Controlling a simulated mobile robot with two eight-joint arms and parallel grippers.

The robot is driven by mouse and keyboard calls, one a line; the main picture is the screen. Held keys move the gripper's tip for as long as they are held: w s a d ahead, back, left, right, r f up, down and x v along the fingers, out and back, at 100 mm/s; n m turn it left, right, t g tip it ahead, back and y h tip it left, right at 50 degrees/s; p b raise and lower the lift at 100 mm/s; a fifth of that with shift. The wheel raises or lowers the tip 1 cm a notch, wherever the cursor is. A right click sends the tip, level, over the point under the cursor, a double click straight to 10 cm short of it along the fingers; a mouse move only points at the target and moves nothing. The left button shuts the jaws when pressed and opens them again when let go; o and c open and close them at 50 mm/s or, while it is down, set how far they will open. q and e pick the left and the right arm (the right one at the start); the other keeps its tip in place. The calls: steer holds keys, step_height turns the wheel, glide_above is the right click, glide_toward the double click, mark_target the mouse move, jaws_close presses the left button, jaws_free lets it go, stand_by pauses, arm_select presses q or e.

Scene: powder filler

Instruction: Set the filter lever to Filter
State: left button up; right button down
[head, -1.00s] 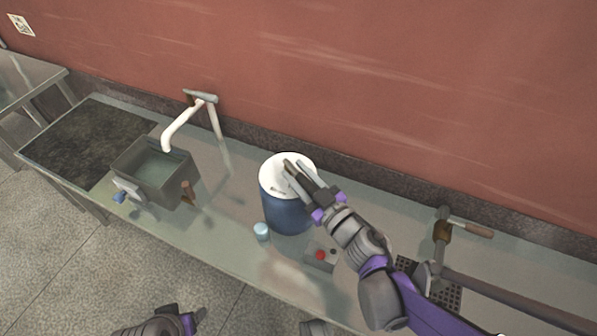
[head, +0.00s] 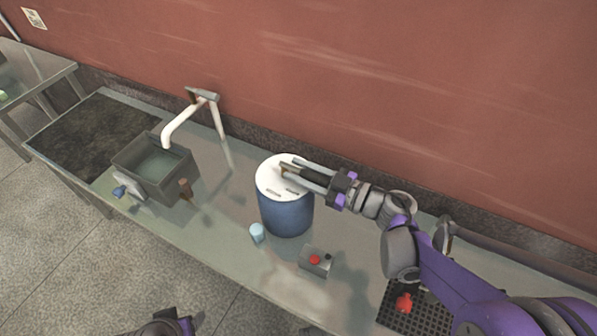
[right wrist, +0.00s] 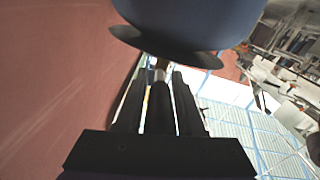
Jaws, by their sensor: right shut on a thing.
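The filter lever (head: 289,169) is a small brownish bar on the white round top (head: 271,181) of a blue drum (head: 286,214). My right gripper (head: 293,168) reaches over the top from the right and is shut on the lever. Its fingers hide most of the lever, and the lever's exact setting cannot be read. In the right wrist view, the fingers (right wrist: 160,95) close around a brownish piece below the blue drum body (right wrist: 190,22). Only part of my left gripper (head: 182,322) shows at the bottom edge, and its jaws are unclear.
A light blue cup (head: 257,233) stands in front of the drum. A grey box with a red button (head: 316,260) is to its right. A sink (head: 152,176) with a white tap (head: 180,124) is to the left. A dark grate (head: 430,318) holds a red item (head: 404,302).

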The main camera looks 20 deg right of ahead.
steer(key=shift+g, duration=0.3)
steer(key=c, duration=0.5)
jaws_free()
steer(key=shift+w, duration=0.1)
steer(key=shift+d, duration=0.1)
steer(key=p+v, duration=0.1)
steer(key=v, duration=0.9)
steer(key=shift+s+d+f, duration=0.15)
steer(key=shift+s+d, duration=0.1)
steer(key=shift+d, duration=0.05)
steer(key=shift+s, duration=0.1)
